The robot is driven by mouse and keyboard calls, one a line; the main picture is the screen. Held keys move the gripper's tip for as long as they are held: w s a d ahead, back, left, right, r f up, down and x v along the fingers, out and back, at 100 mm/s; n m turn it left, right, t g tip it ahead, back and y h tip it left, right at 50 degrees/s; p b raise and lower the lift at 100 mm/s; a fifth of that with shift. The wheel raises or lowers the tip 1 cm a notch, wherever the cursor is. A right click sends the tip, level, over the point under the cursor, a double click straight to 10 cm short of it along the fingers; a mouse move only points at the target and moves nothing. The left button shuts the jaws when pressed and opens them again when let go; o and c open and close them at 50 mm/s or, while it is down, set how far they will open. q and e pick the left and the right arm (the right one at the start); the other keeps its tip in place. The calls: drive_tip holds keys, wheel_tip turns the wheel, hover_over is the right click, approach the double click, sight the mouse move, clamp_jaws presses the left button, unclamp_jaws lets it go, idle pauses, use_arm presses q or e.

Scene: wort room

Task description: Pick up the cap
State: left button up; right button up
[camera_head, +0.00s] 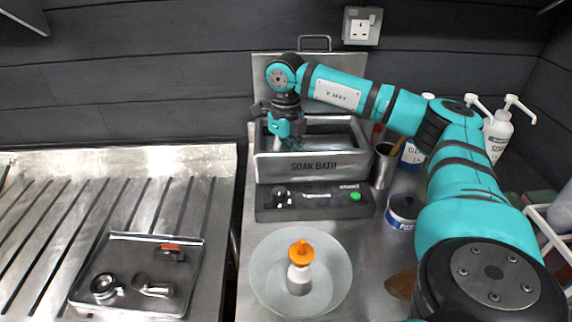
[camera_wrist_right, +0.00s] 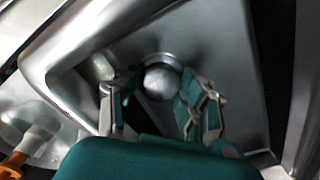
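A shiny round metal piece (camera_wrist_right: 161,83), which looks like the cap, lies at the bottom of the steel soak bath (camera_head: 312,166); the bath's inner wall also shows in the right wrist view (camera_wrist_right: 75,40). My right gripper (camera_wrist_right: 160,98) is open, with its fingers on either side of the round piece in that view. Contact cannot be told. In the head view, my right gripper (camera_head: 281,130) points down into the left part of the bath and the cap is hidden. My left gripper is not in view.
A pale object (camera_wrist_right: 101,68) lies in the bath beside the left finger. A metal tray (camera_head: 125,250) with small parts is at left. A cup (camera_head: 383,168) and pump bottles (camera_head: 499,135) stand right.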

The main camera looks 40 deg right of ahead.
drive_tip(key=shift+c, duration=1.3)
drive_tip(key=shift+r, duration=0.2)
drive_tip(key=shift+r, duration=0.3)
wheel_tip(320, 180, up, 17)
drive_tip(key=p, duration=0.3)
